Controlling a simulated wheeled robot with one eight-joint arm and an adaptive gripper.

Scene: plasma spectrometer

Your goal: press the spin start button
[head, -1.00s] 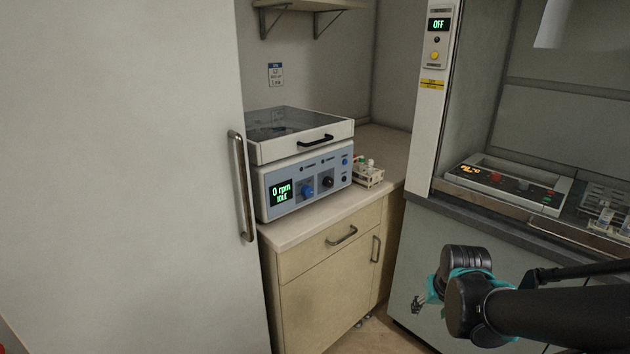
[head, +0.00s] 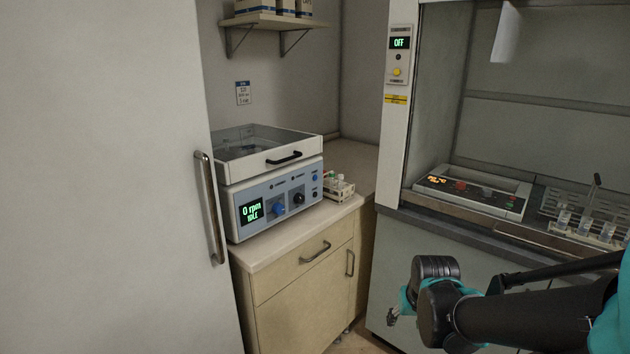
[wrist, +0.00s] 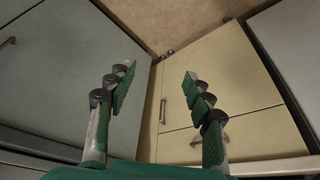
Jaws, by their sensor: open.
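A benchtop centrifuge-like unit (head: 275,190) stands on the wooden cabinet at centre left in the head view. Its clear-topped lid (head: 262,152) is shut. Its display (head: 251,211) reads 0 rpm, IDLE. The front panel has a blue knob (head: 279,209), a black knob (head: 298,198) and small buttons at the right, one of them blue (head: 315,178). The labels are too small to read. My gripper (head: 392,317) is low, to the right of the unit and well apart from it. In the wrist view its fingers (wrist: 158,82) are open and empty, above the cabinet front.
A small tube rack (head: 339,187) stands right of the unit. A tall white door with a handle (head: 210,207) is at left. The fume hood at right holds a red-buttoned device (head: 473,193) and a rack of tubes (head: 590,222). Floor before the cabinet is partly visible.

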